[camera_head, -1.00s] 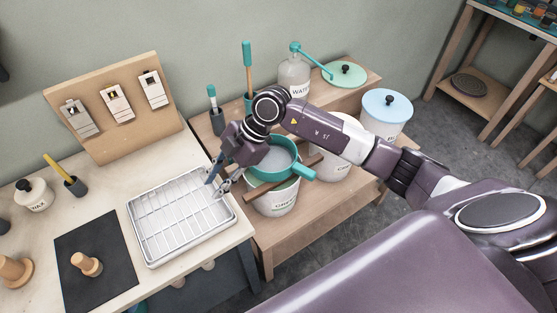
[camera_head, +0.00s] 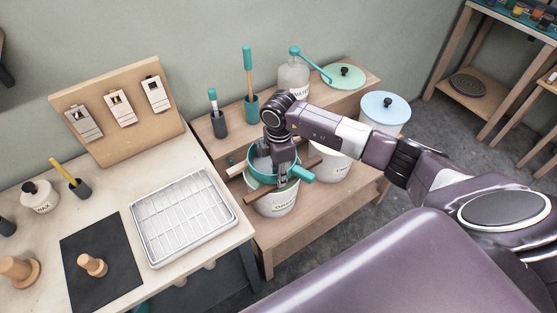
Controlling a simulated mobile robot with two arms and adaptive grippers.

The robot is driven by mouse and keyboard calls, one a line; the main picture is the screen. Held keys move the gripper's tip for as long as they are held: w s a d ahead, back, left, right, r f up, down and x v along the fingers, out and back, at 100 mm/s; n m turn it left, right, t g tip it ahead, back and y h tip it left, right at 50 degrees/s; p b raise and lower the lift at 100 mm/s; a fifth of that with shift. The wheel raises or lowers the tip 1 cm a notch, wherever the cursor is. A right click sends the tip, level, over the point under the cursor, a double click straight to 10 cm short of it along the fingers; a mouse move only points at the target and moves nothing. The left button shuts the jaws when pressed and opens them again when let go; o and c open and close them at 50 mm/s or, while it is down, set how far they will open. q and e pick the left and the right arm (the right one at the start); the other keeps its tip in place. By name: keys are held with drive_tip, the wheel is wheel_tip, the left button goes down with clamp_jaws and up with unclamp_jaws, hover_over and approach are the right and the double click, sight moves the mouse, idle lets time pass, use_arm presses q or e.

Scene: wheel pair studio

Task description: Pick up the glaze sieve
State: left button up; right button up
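The glaze sieve (camera_head: 302,175) is a teal ring with a short handle pointing right. It rests on wooden sticks (camera_head: 258,192) laid across a white bucket (camera_head: 276,204) with a dark label. My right gripper (camera_head: 281,182) points down over the sieve, its fingers by the rim near the base of the handle. The gripper hides part of the ring and mesh. The fingers overlap in this view, so I cannot tell whether they are open, shut or touching the rim. My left gripper is not in view.
A wire rack on a white tray (camera_head: 145,249) stands on the table at left. Behind the bucket are a brush in a teal cup (camera_head: 252,109), another brush in a dark cup (camera_head: 219,127) and a water bottle (camera_head: 293,74). A blue-lidded bucket (camera_head: 385,108) stands right.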

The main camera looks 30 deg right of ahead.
drive_tip(key=shift+f, duration=0.3)
clamp_jaws()
drive_tip(key=shift+r, duration=0.1)
